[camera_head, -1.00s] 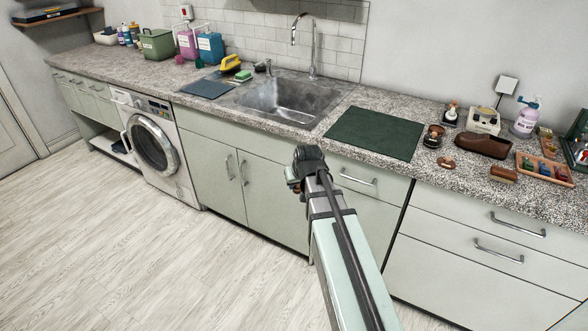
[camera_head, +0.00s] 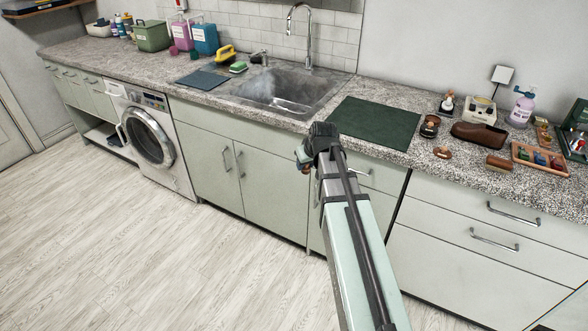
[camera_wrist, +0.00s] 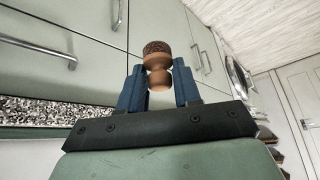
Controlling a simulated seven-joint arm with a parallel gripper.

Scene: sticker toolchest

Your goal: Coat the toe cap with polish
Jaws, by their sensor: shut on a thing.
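In the wrist view my gripper (camera_wrist: 159,88) is shut on a small brown dauber (camera_wrist: 156,60) with a round wooden handle and a dark, rough head. In the head view my gripper (camera_head: 304,156) is in front of the counter's edge, left of the green mat's front; the dauber is mostly hidden there. The brown shoe (camera_head: 480,136) lies on the counter at the right, well apart from my gripper. A dark round jar (camera_head: 430,127), which may hold polish, stands left of the shoe. A small brown round piece (camera_head: 442,153) lies in front of them.
A dark green mat (camera_head: 375,127) lies bare on the counter between the sink (camera_head: 285,90) and the jar. A brown brush (camera_head: 500,162) and a tray of small bottles (camera_head: 540,160) are near the shoe. A lotion bottle (camera_head: 523,108) stands behind. Drawer handles (camera_head: 355,168) protrude below the counter.

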